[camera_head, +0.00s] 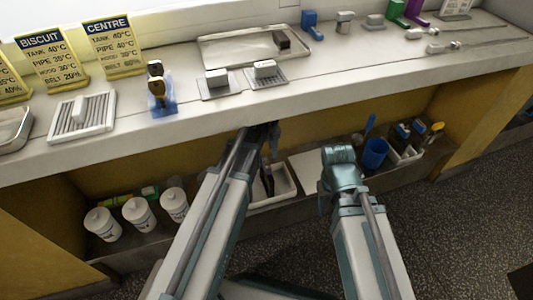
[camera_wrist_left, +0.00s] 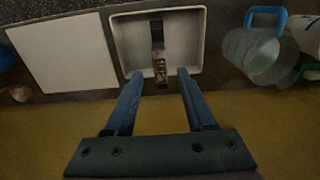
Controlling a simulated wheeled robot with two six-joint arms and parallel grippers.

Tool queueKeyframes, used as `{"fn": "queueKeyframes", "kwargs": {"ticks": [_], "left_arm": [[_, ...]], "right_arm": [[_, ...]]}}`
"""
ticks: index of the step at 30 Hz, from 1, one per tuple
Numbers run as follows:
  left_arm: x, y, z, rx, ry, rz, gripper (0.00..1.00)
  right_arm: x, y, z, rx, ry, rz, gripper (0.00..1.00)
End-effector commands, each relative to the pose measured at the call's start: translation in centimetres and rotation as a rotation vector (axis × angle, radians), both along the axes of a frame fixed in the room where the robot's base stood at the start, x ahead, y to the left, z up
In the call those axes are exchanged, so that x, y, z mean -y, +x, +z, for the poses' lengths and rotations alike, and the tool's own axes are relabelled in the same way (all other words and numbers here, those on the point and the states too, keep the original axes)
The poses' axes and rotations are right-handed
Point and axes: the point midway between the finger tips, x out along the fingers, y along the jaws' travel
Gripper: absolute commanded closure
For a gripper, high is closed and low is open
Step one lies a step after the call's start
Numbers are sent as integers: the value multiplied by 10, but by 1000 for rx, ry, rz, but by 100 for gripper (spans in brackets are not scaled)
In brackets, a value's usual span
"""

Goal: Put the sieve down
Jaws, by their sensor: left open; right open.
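My left gripper (camera_head: 268,150) reaches under the counter's front edge, above a white tray (camera_head: 287,184) on the lower shelf. In the left wrist view its fingers (camera_wrist_left: 158,74) are open, with nothing held between them. Beyond the fingertips, a narrow dark-handled tool (camera_wrist_left: 158,38) with a lighter end lies in the white tray (camera_wrist_left: 125,40). I cannot tell if this tool is the sieve; I make out no other clear sieve. My right gripper (camera_head: 340,155) is in front of the shelf, apart from the things there; its fingers are mostly hidden by its wrist.
A white board (camera_head: 312,168) lies right of the tray. A blue cup (camera_head: 375,153) and a caddy stand further right. White tubs (camera_head: 138,213) stand at left. A clear jug (camera_wrist_left: 250,52) is near in the wrist view. The counter (camera_head: 345,75) above overhangs the shelf.

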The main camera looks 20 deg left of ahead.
Motion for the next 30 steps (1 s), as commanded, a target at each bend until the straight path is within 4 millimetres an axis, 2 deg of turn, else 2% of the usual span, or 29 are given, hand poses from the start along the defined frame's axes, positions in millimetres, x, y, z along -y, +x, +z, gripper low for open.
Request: {"fn": "queueKeyframes", "kwargs": {"ticks": [4,6,8,12,15,18,22,30], "left_arm": [[1,-1,3,-1,1,-5,45],[11,-12,2,-3,5,-56,45],[28,-30,2,-9,15,-158,45],[71,-87,2,-33,53,-496,45],[92,-121,3,-50,75,-706,45],[103,-142,3,-63,91,-854,45],[109,-152,3,-71,99,-935,45],[109,-150,3,-72,100,-938,45]], "right_arm": [[0,0,3,0,-1,-1,45],[0,0,2,0,-1,-1,45],[0,0,2,0,-1,-1,45],[0,0,2,0,-1,-1,45],[0,0,2,0,-1,-1,45],[0,0,2,0,-1,-1,45],[0,0,2,0,-1,-1,45],[0,0,2,0,-1,-1,45]]}}
